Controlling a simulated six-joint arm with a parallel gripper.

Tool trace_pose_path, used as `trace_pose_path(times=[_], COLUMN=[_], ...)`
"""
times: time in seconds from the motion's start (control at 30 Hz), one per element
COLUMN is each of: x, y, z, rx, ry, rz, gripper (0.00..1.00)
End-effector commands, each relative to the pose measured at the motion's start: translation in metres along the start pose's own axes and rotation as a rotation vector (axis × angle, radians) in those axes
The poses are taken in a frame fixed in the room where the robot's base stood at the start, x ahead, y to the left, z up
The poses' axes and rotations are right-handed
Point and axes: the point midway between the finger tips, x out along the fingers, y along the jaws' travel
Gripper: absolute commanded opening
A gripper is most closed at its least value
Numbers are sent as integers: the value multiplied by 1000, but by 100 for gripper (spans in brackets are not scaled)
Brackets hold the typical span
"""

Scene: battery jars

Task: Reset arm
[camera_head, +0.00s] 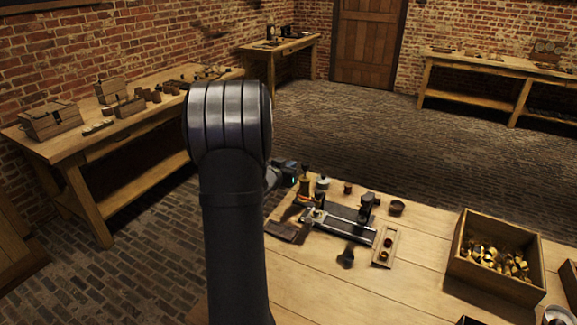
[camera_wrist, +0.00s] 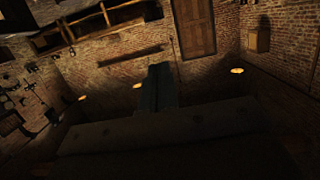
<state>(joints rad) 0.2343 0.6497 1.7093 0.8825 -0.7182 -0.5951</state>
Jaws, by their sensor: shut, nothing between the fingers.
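My arm rises in front of the head view, and its far end with my gripper (camera_wrist: 158,72) is partly hidden behind it, over the left edge of the workbench (camera_head: 315,285). In the wrist view the gripper's dark fingers are together, with nothing visible between them. That view is dim and tilted, showing brick wall, a door and wooden beams, and none of the bench objects clearly. In the head view a black and silver apparatus (camera_head: 340,222) stands on the bench, with a small pale-topped jar (camera_head: 322,184) behind it.
A wooden box (camera_head: 470,262) of brass pieces sits at the bench's right. A small wooden tray (camera_head: 391,236), a dark bowl (camera_head: 397,207) and a flat brown pad (camera_head: 283,231) lie around the apparatus. The front middle of the bench is clear. Side tables stand along the brick walls.

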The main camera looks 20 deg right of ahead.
Motion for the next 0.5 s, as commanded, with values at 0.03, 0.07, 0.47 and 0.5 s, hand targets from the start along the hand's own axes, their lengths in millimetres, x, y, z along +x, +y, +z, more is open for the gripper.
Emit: trace_pose_path(times=[0.03, 0.07, 0.47, 0.5], x=[0, 1, 39, 46], y=[0, 0, 0, 0], z=[0, 0, 1, 1], rx=[0, 0, 0, 0], ry=[0, 0, -1, -1], rz=[0, 0, 2, 2], gripper=[0, 0, 0, 0])
